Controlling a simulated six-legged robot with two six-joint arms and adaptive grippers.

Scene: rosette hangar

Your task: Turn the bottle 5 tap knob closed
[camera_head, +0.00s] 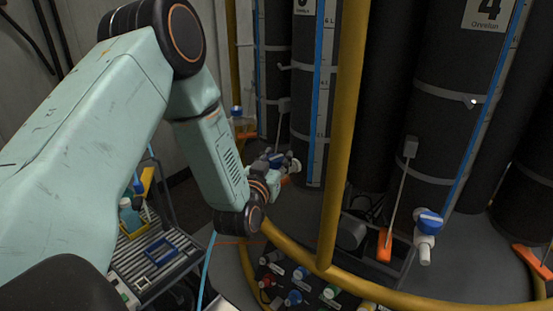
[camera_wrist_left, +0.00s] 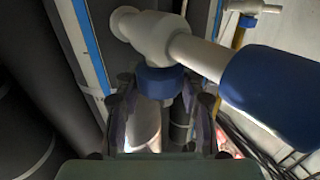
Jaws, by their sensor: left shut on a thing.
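The blue tap knob (camera_wrist_left: 160,82) sits below the white tap body (camera_wrist_left: 150,38) in the left wrist view. My left gripper (camera_wrist_left: 160,98) has a finger on each side of this knob and is shut on it. In the head view my left gripper (camera_head: 270,166) is at the tap, low in front of a tall dark bottle (camera_head: 303,95). The bottle's number label (camera_head: 306,5) is cut off at the top. The knob is small and partly hidden there by the gripper. My right gripper is not in view.
A yellow post (camera_head: 342,120) and curved yellow rail (camera_head: 300,254) stand close to the right of my left gripper. Bottle 4 (camera_head: 440,110) has another blue-knobbed tap (camera_head: 430,220). A cart (camera_head: 160,262) with small items stands below my arm. Coloured caps (camera_head: 293,298) lie beneath the rail.

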